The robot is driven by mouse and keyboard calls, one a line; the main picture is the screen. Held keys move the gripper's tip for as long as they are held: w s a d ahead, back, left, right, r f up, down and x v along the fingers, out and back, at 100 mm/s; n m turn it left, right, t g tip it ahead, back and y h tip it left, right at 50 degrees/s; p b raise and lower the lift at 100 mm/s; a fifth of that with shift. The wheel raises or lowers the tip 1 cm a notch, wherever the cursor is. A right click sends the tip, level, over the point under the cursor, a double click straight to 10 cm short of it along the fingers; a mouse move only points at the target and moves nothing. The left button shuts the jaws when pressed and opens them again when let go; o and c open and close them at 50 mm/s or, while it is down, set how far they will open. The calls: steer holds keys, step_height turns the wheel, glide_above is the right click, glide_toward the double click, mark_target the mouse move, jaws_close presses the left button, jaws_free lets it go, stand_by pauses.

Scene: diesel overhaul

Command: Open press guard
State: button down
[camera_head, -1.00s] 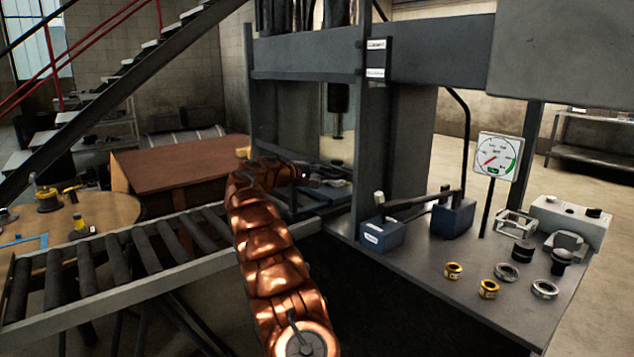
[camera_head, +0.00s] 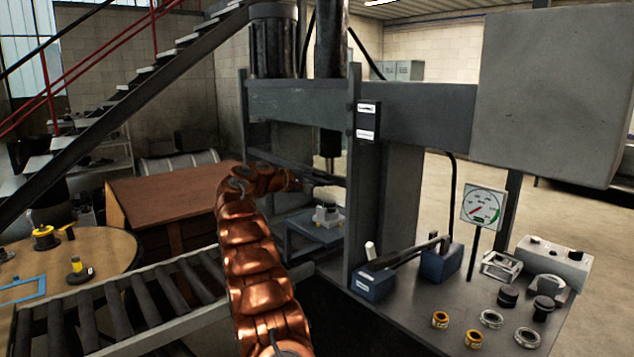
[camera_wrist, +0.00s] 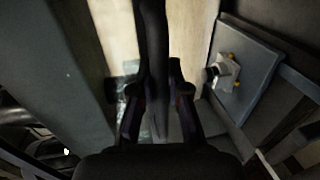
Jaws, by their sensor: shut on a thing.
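The press (camera_head: 365,200) is a tall grey frame in the middle of the head view. Its guard shows as a dark bar (camera_head: 292,165) across the front opening, raised above the press bed (camera_head: 312,231). My gripper (camera_head: 308,185) is at the opening at the bar's level, partly hidden by my copper arm. In the wrist view, my gripper's two fingers (camera_wrist: 160,108) are closed around a dark bar (camera_wrist: 152,45), the guard's. A pale fitting (camera_head: 327,214) sits on the bed below, also seen in the wrist view (camera_wrist: 228,75).
A roller conveyor (camera_head: 150,305) runs to the press from the left. A brown workbench (camera_head: 165,195) stands behind it. On the right, a grey bench holds a hand pump (camera_head: 440,262), rings and a gauge (camera_head: 483,205). A grey box (camera_head: 545,95) hangs upper right.

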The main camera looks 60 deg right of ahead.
steer(key=shift+r, duration=0.1)
steer(key=c, duration=1.1)
jaws_free()
steer(key=shift+c, duration=0.2)
steer(key=shift+w+a, duration=0.1)
steer(key=v, duration=1.1)
steer(key=shift+a, duration=0.35)
steer(key=shift+w+a, duration=0.1)
